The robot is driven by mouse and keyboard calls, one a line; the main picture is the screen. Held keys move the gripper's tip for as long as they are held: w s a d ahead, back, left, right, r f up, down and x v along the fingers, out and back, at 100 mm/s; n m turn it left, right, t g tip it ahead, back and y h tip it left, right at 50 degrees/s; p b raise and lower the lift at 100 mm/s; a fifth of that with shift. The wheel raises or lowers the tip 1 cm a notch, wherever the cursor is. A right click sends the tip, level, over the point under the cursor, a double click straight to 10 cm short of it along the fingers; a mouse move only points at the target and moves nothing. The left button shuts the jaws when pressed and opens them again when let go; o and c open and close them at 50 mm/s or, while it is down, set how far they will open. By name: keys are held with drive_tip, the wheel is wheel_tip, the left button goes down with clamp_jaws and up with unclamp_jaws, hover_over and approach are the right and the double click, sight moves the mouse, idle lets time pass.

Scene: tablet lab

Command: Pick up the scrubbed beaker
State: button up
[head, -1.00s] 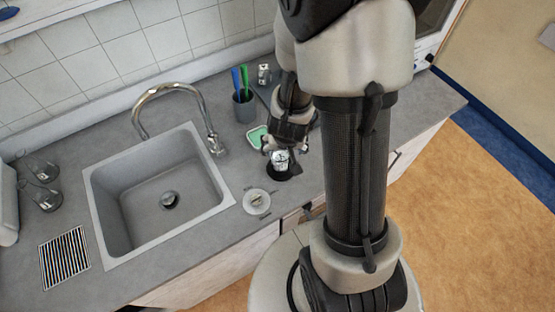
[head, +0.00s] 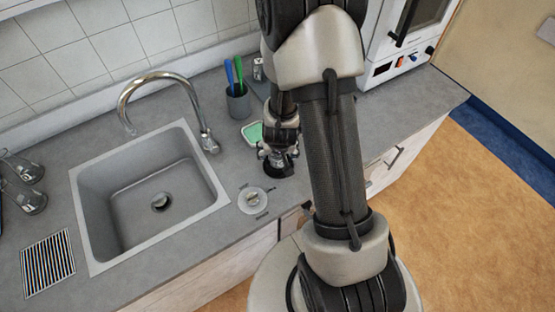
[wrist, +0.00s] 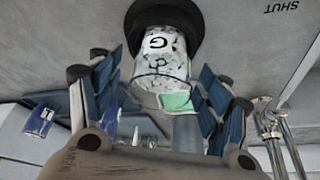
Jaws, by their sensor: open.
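The beaker (wrist: 160,62) is clear glass with a white label marked G and a pale speckled look inside. It stands on a round black pad (wrist: 200,20) in the wrist view. The pad also shows in the head view (head: 285,171), where the gripper mostly hides the beaker. My gripper (wrist: 160,92) is open, with one blue-padded finger on each side of the beaker's open end. I see no clear contact between the pads and the glass. In the head view my gripper (head: 278,158) is over the pad on the counter.
A green sponge in a white tray (head: 252,132) and a grey cup with brushes (head: 238,104) stand close behind the gripper. A round white dial (head: 253,201) is in front. The sink (head: 88,215) and faucet (head: 165,76) are left. A white appliance (head: 405,50) stands at the back right.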

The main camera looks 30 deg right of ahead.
drive_tip(key=c, duration=1.2)
drive_tip(key=shift+r, duration=0.1)
